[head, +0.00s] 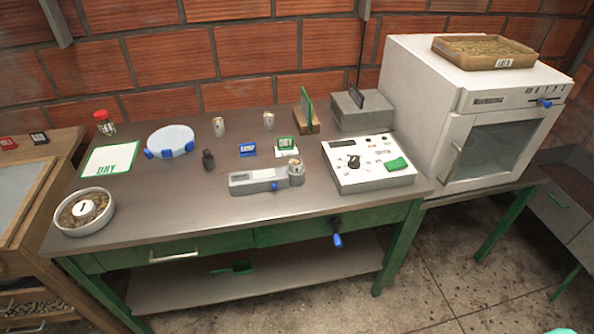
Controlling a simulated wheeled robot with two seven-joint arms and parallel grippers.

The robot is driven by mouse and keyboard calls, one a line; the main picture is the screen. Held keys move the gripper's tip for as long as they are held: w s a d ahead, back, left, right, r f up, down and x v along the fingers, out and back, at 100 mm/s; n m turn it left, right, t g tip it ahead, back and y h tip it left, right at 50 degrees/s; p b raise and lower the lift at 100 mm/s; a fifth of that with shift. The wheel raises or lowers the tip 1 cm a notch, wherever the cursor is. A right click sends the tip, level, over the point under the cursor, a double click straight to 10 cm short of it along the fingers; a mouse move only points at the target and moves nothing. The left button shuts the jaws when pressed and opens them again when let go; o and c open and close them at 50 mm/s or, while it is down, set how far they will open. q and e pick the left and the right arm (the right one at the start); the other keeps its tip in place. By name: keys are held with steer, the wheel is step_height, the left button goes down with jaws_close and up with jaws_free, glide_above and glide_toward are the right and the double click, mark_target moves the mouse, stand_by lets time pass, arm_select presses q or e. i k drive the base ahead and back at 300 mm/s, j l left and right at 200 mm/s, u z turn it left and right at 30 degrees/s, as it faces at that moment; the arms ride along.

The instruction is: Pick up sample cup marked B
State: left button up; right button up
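Two small metallic cups stand upright towards the back of the steel-topped bench (225,222): a left cup (218,127) and a right cup (268,121). Each carries a dark marking on its side, too small to read, so I cannot tell which one is B. A third small cup-like container (296,172) sits at the right end of a grey device (258,183) in the middle of the bench. Neither of my grippers shows in the head view.
A control box (368,178) with a green button stands at the right, and a white oven (470,110) beyond it.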

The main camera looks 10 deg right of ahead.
mark_target(295, 165)
steer(key=i+l+u, duration=0.1)
steer(key=l, duration=0.3)
steer(key=i+l, duration=0.2)
steer(key=l, duration=0.15)
steer(key=i+l+u, duration=0.15)
steer(key=l, duration=0.25)
steer(key=i+l+u, duration=0.1)
steer(key=l, duration=0.3)
steer(key=i+l, duration=0.1)
steer(key=l, duration=0.35)
steer(key=j+u, duration=0.05)
